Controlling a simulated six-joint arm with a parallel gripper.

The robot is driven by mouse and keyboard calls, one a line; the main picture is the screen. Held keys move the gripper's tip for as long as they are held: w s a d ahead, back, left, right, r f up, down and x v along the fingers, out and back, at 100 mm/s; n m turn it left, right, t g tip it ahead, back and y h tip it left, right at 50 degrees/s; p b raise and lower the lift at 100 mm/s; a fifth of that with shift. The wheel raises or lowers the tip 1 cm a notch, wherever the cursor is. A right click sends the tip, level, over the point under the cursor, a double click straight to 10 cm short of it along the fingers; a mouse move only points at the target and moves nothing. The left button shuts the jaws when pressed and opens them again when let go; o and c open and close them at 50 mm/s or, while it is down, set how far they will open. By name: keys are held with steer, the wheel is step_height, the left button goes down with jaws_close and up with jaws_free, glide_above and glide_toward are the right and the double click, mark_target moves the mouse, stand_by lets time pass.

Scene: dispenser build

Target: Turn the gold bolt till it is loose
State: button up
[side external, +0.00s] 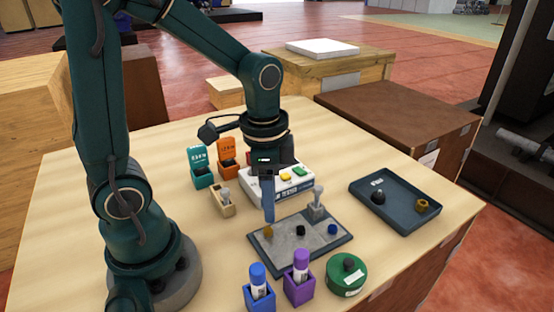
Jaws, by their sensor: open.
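A gold bolt (267,231) sits at the left end of a grey plate (315,252) on the table. A black bolt (300,230) and a blue bolt (332,229) stand on the same plate, to its right. My gripper (268,214) points straight down just above the gold bolt. It is open; its fingers overlap in this view, and I cannot tell whether they touch the bolt or straddle it.
A dark tray (398,222) at right holds a dark knob (378,197) and a gold ring-like piece (422,205). A purple holder (298,287), a blue holder (258,292) and a green round container (346,277) stand in front. A white button box (262,190) stands behind.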

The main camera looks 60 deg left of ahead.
mark_target(268, 230)
steer(key=shift+s+a+f+g, duration=0.1)
steer(key=shift+s+f+g, duration=0.05)
steer(key=shift+f, duration=0.4)
steer(key=shift+s+f+g, duration=0.1)
steer(key=shift+f+g, duration=0.05)
steer(key=shift+f, duration=2.35)
jaws_close()
